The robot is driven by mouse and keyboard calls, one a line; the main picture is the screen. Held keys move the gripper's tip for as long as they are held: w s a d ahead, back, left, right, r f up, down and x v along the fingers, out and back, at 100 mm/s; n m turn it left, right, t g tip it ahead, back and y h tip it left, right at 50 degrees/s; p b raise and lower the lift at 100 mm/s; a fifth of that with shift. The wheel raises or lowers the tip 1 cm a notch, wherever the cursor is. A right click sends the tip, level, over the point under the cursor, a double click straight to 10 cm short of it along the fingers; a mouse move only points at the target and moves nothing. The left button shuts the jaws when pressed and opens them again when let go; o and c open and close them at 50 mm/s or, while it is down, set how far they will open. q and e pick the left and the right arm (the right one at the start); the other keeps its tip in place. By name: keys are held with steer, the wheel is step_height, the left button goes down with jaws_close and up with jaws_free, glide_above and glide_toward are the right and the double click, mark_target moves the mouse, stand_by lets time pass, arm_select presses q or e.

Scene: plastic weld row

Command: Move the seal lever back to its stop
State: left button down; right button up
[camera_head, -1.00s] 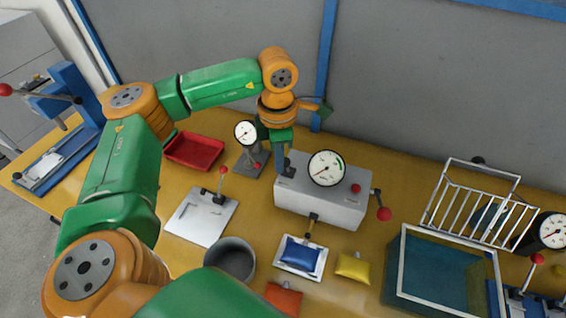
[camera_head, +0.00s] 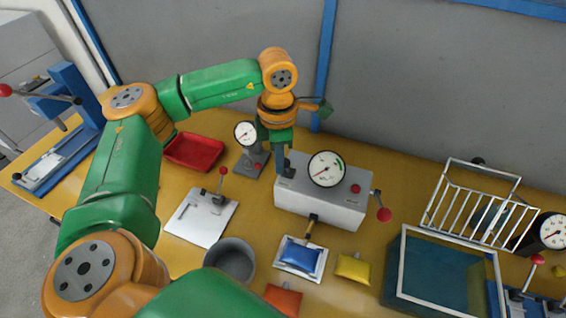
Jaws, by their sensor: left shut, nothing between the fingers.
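A pale grey box-shaped machine (camera_head: 318,201) with a white dial gauge (camera_head: 327,169) and a red button stands at the middle of the table in the head view. A lever with a red ball (camera_head: 384,214) sticks out from its right end; I cannot tell for certain that this is the seal lever. My left gripper (camera_head: 285,171) points down at the machine's left end, shut and empty, well apart from the red-ball lever. Whether its tips touch the machine is unclear. A blue pouch (camera_head: 299,256) lies on a small white tray in front of the machine. My right gripper is not in view.
A smaller gauge (camera_head: 245,133) on a stand and a red tray (camera_head: 195,152) are left of the machine. A white plate with a red-knobbed clamp (camera_head: 201,218), a grey cup (camera_head: 230,261) and a yellow pouch (camera_head: 352,268) lie in front. A wire rack (camera_head: 478,205) stands right.

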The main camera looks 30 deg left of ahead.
mark_target(287, 166)
arm_select(q)
steer(key=shift+f, duration=0.1)
stand_by(0.4)
step_height(287, 166, down, 4)
steer(key=b, duration=0.3)
steer(key=shift+r, duration=0.2)
